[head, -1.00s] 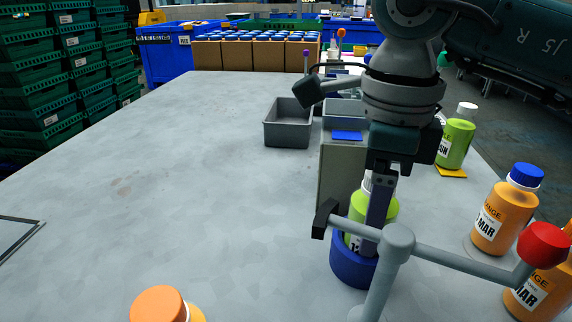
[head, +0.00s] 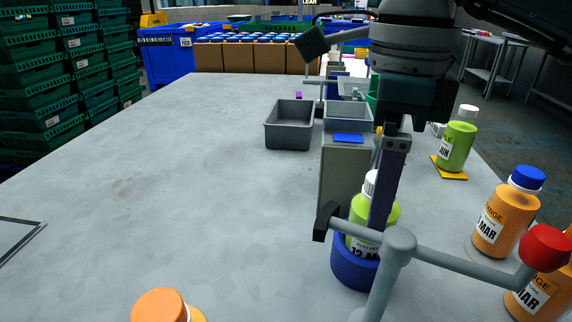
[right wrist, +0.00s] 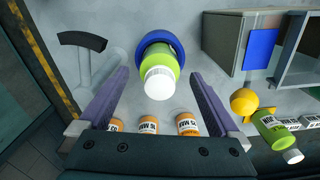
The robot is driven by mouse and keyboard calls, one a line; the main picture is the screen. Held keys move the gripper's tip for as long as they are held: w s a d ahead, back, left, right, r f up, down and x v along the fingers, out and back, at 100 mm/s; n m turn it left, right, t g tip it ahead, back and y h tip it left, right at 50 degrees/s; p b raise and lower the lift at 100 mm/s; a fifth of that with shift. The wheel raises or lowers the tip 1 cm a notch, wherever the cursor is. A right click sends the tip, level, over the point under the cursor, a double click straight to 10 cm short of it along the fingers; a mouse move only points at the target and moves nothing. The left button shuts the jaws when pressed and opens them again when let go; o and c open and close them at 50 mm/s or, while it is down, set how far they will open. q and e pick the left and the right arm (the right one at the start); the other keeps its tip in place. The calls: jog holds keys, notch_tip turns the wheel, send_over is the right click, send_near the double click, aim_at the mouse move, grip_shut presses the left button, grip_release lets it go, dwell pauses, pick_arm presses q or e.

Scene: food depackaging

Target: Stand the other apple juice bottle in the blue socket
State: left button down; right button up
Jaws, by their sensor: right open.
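A green apple juice bottle (head: 364,222) with a white cap stands upright in the blue socket (head: 352,268), its label partly reading "12 M". The right wrist view shows the bottle (right wrist: 160,66) from above, within the blue socket ring (right wrist: 171,39). My right gripper (head: 382,228) is open, its fingers apart above and around the bottle's cap end; in the head view one finger hides part of the bottle. Another green bottle (head: 459,140) with a white cap stands on a yellow pad (head: 450,174) at the right. My left gripper is not in view.
A grey lever (head: 440,256) with a red ball (head: 545,248) and black pad (head: 325,221) stands close in front of the socket. Orange bottles (head: 503,217) stand at the right. A grey bin (head: 288,140) and box (head: 343,172) lie behind the socket.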

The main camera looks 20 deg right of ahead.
notch_tip(320, 180, up, 7)
jog(key=shift+r, duration=0.1)
jog(key=shift+r+p, duration=0.35)
